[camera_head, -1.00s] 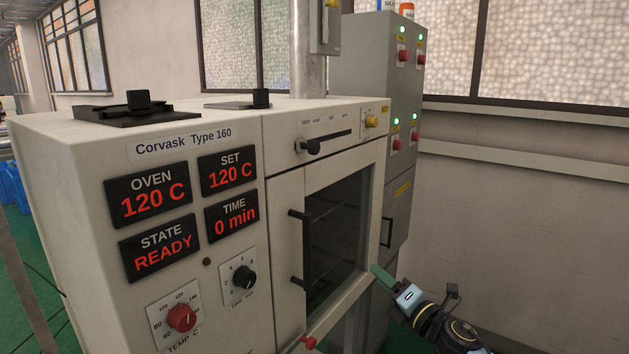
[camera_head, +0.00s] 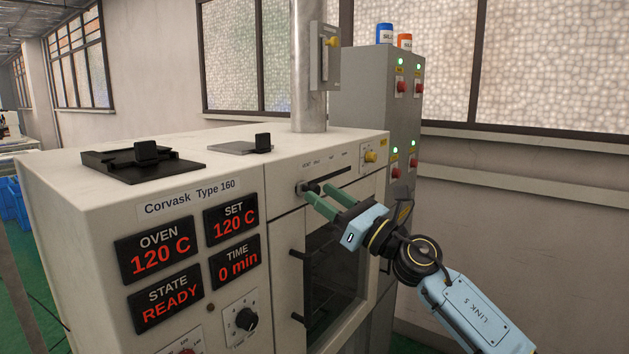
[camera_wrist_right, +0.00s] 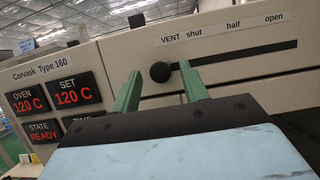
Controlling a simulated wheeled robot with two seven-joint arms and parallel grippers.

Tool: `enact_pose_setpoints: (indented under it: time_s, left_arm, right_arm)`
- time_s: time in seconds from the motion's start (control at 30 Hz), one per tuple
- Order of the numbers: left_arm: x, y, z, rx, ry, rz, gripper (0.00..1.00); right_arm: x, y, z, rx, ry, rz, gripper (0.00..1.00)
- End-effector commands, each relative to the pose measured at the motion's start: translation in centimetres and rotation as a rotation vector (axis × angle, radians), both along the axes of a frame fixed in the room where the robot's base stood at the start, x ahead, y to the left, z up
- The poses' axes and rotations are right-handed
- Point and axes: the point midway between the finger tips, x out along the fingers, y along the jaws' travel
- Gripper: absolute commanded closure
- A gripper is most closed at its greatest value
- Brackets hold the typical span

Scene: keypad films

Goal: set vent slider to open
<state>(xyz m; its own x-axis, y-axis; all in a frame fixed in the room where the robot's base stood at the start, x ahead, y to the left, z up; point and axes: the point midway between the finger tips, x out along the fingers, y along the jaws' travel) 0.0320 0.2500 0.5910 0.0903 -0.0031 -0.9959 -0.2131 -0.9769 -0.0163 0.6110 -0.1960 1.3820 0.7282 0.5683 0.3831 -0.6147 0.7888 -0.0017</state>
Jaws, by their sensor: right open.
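The vent slider is a dark round knob (camera_head: 313,187) at the left end of a black slot (camera_head: 333,176) on the oven's upper front. In the right wrist view the knob (camera_wrist_right: 160,72) sits below and left of the word "shut", with "half" and "open" further right along the slot (camera_wrist_right: 240,55). My right gripper (camera_head: 322,201) is open, its green fingers pointing at the knob. In the right wrist view the fingers (camera_wrist_right: 160,88) stand apart with the knob seen between their tips. I cannot tell whether they touch it. My left gripper is not in view.
The oven (camera_head: 80,215) shows READY and 120 C. A yellow knob (camera_head: 370,156) sits right of the slot. The oven door (camera_head: 335,270) with dark handles is below my right gripper. A grey cabinet (camera_head: 375,85) with red switches stands behind.

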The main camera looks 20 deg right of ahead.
Motion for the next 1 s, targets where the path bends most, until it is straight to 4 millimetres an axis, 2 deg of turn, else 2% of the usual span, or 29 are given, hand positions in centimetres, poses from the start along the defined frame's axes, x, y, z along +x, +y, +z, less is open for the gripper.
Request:
enact_pose_setpoints:
  time_s: [0.2,0.57,0.67,0.9,1.0]
  left_arm:
    - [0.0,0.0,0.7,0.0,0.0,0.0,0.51]
    - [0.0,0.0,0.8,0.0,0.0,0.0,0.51]
    - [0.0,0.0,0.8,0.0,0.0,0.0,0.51]
    - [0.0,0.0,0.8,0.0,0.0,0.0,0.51]
    - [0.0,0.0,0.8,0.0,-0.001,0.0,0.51]
  right_arm:
    - [2.0,1.5,1.1,0.001,0.001,-0.001,0.56]
    - [2.4,1.9,1.1,0.0,0.001,0.0,0.56]
    - [2.4,1.9,1.1,0.0,0.001,0.0,0.66]
    - [2.3,1.9,1.1,0.001,0.002,0.001,0.98]
    - [2.3,1.9,1.1,0.001,0.002,0.001,1.0]
